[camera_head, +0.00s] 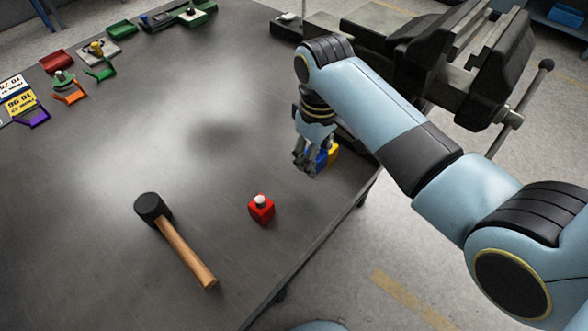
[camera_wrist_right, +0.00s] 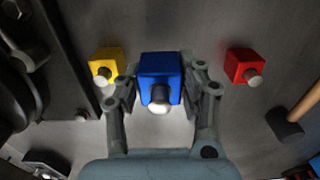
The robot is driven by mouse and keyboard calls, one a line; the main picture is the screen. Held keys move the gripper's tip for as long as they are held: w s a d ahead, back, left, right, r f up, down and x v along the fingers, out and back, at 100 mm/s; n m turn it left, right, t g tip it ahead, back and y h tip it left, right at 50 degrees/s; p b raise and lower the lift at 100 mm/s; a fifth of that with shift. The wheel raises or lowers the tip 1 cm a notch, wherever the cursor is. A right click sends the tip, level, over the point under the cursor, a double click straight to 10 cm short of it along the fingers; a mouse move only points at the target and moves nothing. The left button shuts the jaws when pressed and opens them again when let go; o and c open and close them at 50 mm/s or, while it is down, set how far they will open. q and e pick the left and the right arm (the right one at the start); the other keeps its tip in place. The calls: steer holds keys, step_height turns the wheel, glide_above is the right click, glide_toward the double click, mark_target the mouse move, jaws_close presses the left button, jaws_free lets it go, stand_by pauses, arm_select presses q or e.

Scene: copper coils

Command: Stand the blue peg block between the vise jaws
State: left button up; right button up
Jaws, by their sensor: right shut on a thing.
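The blue peg block (camera_wrist_right: 160,78) is a blue cube with a pale round peg on one face. In the right wrist view it sits between the fingers of my right gripper (camera_wrist_right: 160,95), which is shut on it. In the head view my right gripper (camera_head: 309,162) is near the table's right edge, and only a bit of the blue block (camera_head: 321,160) shows behind the fingers. I cannot tell whether the block touches the table. The vise (camera_head: 455,50), grey and black, stands at the top right with a gap between its jaws. My left gripper is out of view.
A yellow peg block (camera_wrist_right: 106,66) is close beside the blue one. A red peg block (camera_head: 261,209) and a mallet (camera_head: 175,240) are nearer the front. Coloured trays and small parts line the far left edge. The middle of the table (camera_head: 150,150) is clear.

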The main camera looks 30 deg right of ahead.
mark_target(296, 181)
steer(key=w+a+f, duration=0.2)
steer(key=shift+w+a+f, duration=0.15)
steer(key=shift+w+a, duration=0.05)
steer(key=shift+a, duration=0.2)
steer(key=shift+f, duration=0.3)
step_height(296, 181, down, 3)
steer(key=shift+r, duration=0.15)
steer(key=shift+f, duration=0.3)
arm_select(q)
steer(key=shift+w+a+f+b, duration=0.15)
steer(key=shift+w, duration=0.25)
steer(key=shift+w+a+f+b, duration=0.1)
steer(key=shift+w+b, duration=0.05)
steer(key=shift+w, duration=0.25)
arm_select(e)
steer(key=shift+f, duration=0.15)
steer(key=o, duration=1.1)
steer(key=shift+c, duration=0.2)
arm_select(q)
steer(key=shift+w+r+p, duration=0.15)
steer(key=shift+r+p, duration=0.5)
arm_select(e)
step_height(296, 181, up, 12)
